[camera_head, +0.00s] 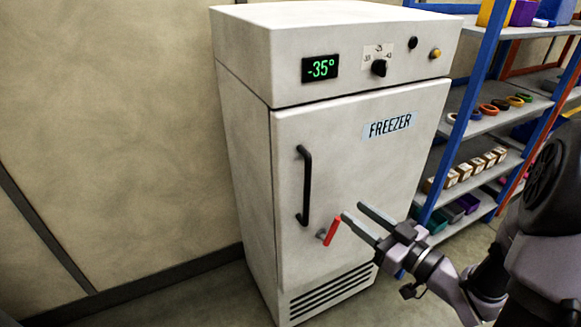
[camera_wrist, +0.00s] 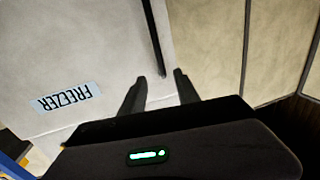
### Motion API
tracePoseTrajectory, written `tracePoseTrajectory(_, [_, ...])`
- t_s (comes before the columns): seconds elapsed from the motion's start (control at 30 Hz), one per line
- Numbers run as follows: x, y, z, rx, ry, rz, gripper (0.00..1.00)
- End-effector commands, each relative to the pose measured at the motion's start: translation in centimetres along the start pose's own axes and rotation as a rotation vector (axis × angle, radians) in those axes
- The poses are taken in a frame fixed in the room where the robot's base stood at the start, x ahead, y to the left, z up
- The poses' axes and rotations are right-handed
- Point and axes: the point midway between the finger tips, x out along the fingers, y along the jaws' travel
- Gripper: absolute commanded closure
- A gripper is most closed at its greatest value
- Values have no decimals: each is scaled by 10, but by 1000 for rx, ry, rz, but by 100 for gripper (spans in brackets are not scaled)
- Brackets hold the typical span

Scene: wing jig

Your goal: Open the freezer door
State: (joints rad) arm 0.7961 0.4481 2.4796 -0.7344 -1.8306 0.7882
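The white freezer (camera_head: 240,150) stands against the wall, its door (camera_head: 365,185) shut. A black vertical bar handle (camera_head: 305,185) is on the door's left side. A red lever latch (camera_head: 332,229) sits below and right of the handle, tilted. My gripper (camera_head: 352,211) is open and empty in front of the lower door, just right of the red latch and the handle. In the wrist view the door (camera_wrist: 110,40) appears upside down. The black handle (camera_wrist: 154,40) ends near the gap between my open fingers (camera_wrist: 158,76). The red latch is not visible there.
A blue-framed shelf rack (camera_head: 475,90) with bins, rings and small boxes stands close on the freezer's right. A bare beige wall (camera_head: 110,120) is on the left. The floor (camera_head: 200,295) left of and before the freezer is clear.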

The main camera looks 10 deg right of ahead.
Motion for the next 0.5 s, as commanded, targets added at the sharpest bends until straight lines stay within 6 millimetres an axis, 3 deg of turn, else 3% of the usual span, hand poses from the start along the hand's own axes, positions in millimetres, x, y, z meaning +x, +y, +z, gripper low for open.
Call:
tracePoseTrajectory(0.17, [36, -3, 2, -5, 3, -11, 62])
tracePoseTrajectory(0.5, [135, -3, 1, -6, 2, -6, 62])
